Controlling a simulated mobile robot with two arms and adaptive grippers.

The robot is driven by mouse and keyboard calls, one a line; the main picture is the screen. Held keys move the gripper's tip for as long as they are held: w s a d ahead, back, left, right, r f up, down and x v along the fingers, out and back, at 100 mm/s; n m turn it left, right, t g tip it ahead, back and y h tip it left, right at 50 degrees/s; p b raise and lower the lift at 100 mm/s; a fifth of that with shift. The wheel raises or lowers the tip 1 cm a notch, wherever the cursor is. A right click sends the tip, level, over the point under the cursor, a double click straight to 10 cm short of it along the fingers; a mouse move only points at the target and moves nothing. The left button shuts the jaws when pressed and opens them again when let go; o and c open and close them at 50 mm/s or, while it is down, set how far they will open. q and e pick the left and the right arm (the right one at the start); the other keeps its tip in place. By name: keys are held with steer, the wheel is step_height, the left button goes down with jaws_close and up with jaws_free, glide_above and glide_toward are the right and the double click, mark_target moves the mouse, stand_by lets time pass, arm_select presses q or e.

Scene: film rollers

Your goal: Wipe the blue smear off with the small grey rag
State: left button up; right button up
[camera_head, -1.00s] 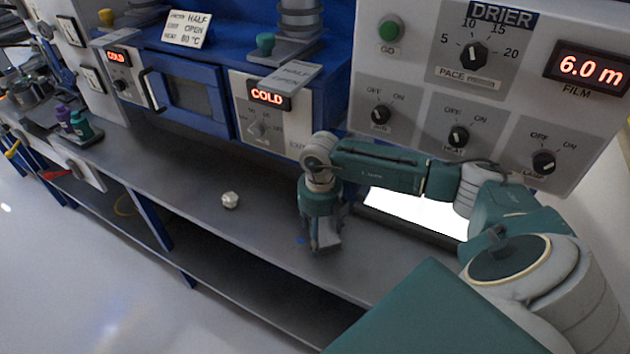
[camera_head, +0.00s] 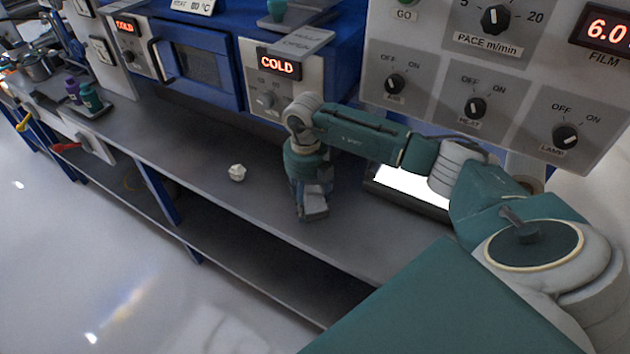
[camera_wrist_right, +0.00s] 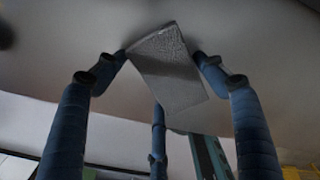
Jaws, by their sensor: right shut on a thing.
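My right gripper (camera_head: 308,196) is over the grey bench top (camera_head: 205,160) and is shut on the small grey rag (camera_head: 316,209). The rag is low, at or close to the bench surface; I cannot tell if it touches. In the right wrist view the rag (camera_wrist_right: 172,72) is a tilted, textured grey piece between the fingers of the right gripper (camera_wrist_right: 155,58). I see no blue smear now; the gripper and rag may cover its spot. My left gripper is not in view.
A crumpled white lump (camera_head: 237,172) lies on the bench left of the gripper. A blue cabinet with a COLD display (camera_head: 279,65) and the drier panel (camera_head: 480,75) stand behind. Purple and teal bottles (camera_head: 90,97) stand far left. The bench's front edge is close.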

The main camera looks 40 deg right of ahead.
steer(key=shift+w+a, duration=0.15)
steer(key=shift+w, duration=0.8)
